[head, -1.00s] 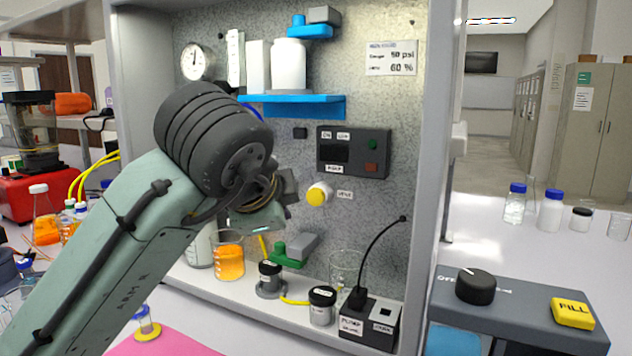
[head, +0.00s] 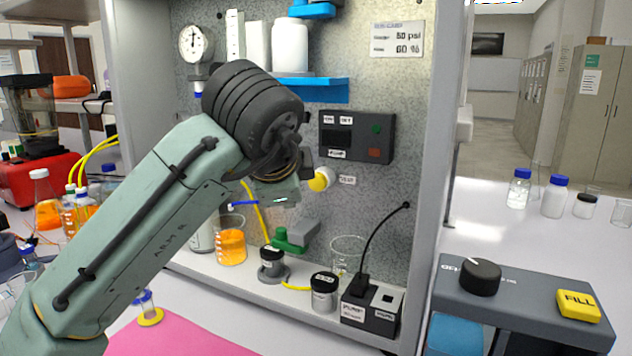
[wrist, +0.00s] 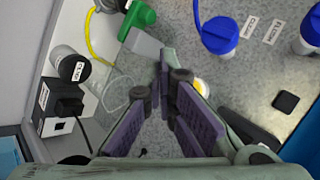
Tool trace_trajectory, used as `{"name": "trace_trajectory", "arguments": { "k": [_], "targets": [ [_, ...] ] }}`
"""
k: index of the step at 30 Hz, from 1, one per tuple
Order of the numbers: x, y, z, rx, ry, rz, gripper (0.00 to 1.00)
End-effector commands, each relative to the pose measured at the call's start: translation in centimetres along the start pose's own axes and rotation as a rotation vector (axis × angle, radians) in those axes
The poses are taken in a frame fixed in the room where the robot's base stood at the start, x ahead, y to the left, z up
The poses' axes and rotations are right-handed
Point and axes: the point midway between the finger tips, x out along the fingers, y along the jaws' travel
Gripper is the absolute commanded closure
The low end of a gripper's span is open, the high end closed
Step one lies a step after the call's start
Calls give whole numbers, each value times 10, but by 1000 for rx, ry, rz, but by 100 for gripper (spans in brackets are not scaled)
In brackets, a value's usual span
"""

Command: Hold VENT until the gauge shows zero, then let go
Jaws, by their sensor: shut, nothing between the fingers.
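The VENT button (head: 321,179) is a yellow cap in a white collar on the speckled panel, with its label (head: 347,180) to the right. My gripper (head: 307,168) is just left of the button and overlaps its left edge; I cannot tell whether they touch. In the wrist view the gripper (wrist: 168,82) is shut and empty, and the yellow button (wrist: 201,87) shows partly hidden behind the right finger. The round white gauge (head: 195,43) is at the panel's upper left. Its needle points roughly upward; the reading is too small to tell.
A dark pump box (head: 356,138) with green and red buttons is above the button. A blue shelf (head: 318,88) holds white containers. Below stand a beaker of orange liquid (head: 231,245), jars and a pump block (head: 372,308) with a black cable. A white side wall bounds the right.

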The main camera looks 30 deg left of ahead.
Motion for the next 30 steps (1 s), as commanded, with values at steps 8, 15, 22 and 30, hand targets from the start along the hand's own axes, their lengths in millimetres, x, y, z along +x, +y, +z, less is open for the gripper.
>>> {"name": "trace_trajectory", "arguments": {
  "k": [8, 15, 22, 30],
  "targets": [
    [22, -18, -17, -1, 1, 1, 100],
    [31, -22, -22, -1, -1, 0, 100],
    [31, -22, -22, -1, -1, 0, 100],
    [31, -22, -22, -1, -1, 0, 100]
  ]
}}
